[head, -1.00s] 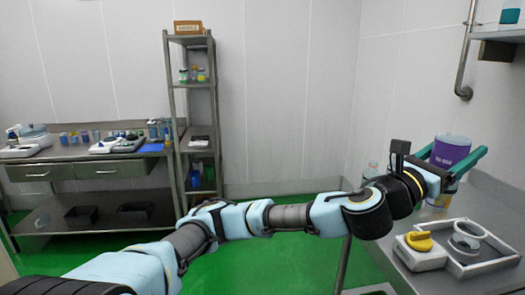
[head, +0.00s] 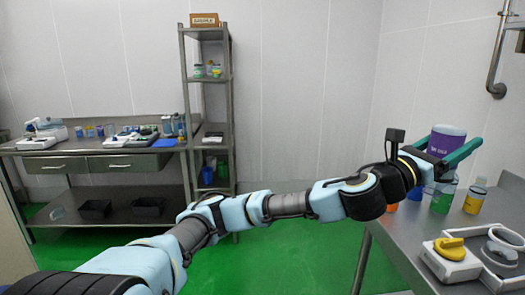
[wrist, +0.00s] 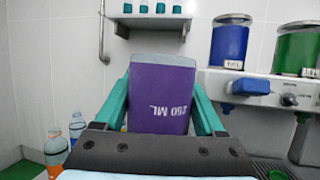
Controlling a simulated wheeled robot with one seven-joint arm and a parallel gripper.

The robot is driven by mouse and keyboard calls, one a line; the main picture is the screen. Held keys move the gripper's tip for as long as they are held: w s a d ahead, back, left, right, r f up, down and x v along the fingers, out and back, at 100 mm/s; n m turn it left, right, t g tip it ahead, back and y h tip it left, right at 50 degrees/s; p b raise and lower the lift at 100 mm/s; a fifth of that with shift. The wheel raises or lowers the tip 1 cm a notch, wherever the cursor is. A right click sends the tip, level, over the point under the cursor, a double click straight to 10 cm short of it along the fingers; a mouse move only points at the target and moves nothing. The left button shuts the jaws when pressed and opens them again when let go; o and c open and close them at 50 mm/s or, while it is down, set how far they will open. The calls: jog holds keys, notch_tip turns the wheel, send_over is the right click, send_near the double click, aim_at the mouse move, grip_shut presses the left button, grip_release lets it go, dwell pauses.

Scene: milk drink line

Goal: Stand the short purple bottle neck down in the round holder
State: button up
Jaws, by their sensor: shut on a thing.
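My gripper (head: 446,150) is shut on the short purple bottle (head: 447,138), one green finger on each side, and holds it above the far part of the right-hand bench. In the wrist view the purple bottle (wrist: 161,95) stands between the fingers with a pale end upward and its "250 ML" print upside down. Its lower end is hidden behind my gripper.
Bottles with green (head: 442,200) and orange (head: 474,200) contents stand on the bench below my gripper. In the wrist view, blue (wrist: 229,45) and green (wrist: 295,50) dispensers are on the right.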

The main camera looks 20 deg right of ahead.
aim_at(434, 139)
jog(key=w, duration=0.1)
jog(key=w+a, duration=0.1)
jog(key=w, duration=0.1)
jog(key=shift+w+a+f+b, duration=0.15)
jog(key=shift+a+f+b, duration=0.1)
jog(key=shift+b, duration=0.1)
jog(key=s+d, duration=0.3)
jog(key=s, duration=1)
jog(key=shift+s+d+f, duration=0.2)
jog(key=shift+d+f, duration=0.05)
jog(key=shift+d, duration=0.1)
